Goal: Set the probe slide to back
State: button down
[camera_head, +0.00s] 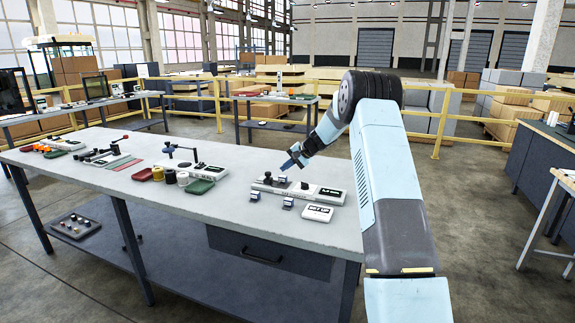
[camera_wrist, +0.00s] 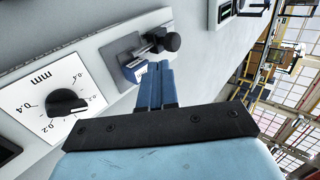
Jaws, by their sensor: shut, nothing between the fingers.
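The probe slide appears to be the small carriage with a round black knob (camera_wrist: 171,42) on a grey plate (camera_wrist: 121,50) in the wrist view. The plate sits on a long pale instrument base (camera_wrist: 98,57), which also shows on the bench in the head view (camera_head: 312,192). My gripper (camera_wrist: 155,70) is shut and empty, its blue fingertips right beside the carriage. A small blue and white block (camera_wrist: 135,70) lies against the fingertips; I cannot tell whether they touch. In the head view my gripper (camera_head: 287,165) points down over the base.
A black dial (camera_wrist: 66,103) marked in mm is on the same base. Small blocks (camera_head: 288,202) and a white display box (camera_head: 317,212) stand in front of the base. Trays and jars (camera_head: 183,178) are left along the bench (camera_head: 235,218).

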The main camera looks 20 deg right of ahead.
jog(key=shift+x, duration=2.65)
jog(key=shift+a, duration=0.1)
jog(key=w+a, duration=0.1)
jog(key=a, duration=0.1)
jog(key=w+a, duration=0.1)
jog(key=w, duration=0.1)
jog(key=shift+a, duration=0.4)
jog(key=shift+a+r, duration=0.15)
jog(key=shift+a, duration=0.05)
jog(key=v, duration=1)
jog(key=shift+d, duration=0.35)
jog(key=shift+s, duration=0.1)
